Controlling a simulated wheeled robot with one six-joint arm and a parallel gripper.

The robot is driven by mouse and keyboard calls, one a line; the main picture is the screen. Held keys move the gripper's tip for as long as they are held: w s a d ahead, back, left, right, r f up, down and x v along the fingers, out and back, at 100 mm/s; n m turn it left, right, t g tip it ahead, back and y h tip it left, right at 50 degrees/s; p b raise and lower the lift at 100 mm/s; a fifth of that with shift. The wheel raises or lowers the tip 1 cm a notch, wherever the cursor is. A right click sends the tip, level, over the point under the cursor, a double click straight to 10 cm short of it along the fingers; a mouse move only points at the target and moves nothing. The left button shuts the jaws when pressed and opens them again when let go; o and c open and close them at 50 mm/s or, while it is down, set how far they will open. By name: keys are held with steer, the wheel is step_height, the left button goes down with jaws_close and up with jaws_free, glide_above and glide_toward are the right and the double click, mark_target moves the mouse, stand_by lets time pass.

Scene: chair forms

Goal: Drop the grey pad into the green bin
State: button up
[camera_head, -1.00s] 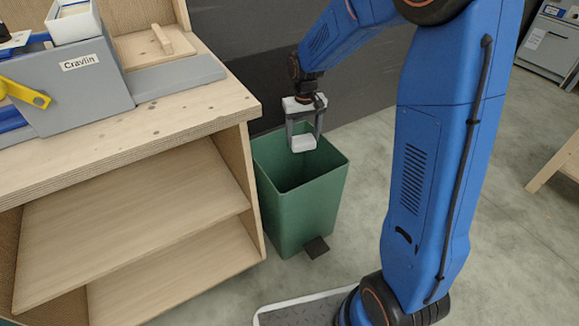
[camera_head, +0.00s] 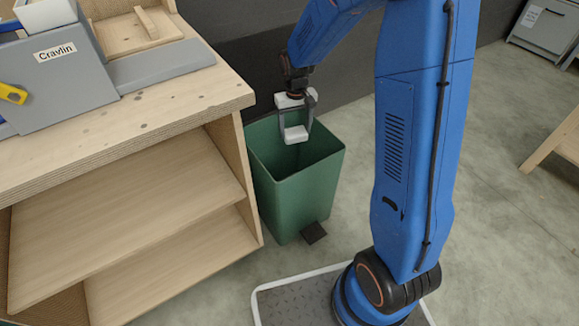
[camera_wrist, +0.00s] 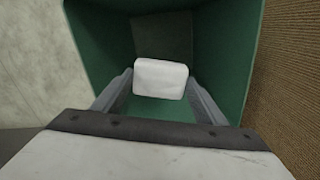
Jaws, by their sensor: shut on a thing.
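The grey pad (camera_head: 296,134) is a small, pale block held between the fingers of my gripper (camera_head: 296,130). In the wrist view the pad (camera_wrist: 160,79) sits between the two fingertips, and my gripper (camera_wrist: 160,84) is shut on it. The green bin (camera_head: 297,197) stands open on the floor beside the wooden bench. The pad and fingertips are over the bin's opening, at about rim height in the head view. In the wrist view the bin's green walls (camera_wrist: 222,45) surround the pad, with its floor below.
The wooden bench (camera_head: 110,140) with two shelves stands close on the bin's left. A grey box labelled Cravlin (camera_head: 68,80) and a grey strip (camera_head: 163,66) lie on top. A dark wall (camera_head: 240,40) is behind the bin. Open floor (camera_head: 490,200) lies to the right.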

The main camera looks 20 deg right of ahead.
steer(key=shift+f, duration=0.1)
steer(key=o, duration=1.1)
steer(key=shift+c, duration=0.2)
step_height(320, 180, up, 17)
steer(key=shift+r, duration=0.2)
steer(key=shift+s, duration=0.1)
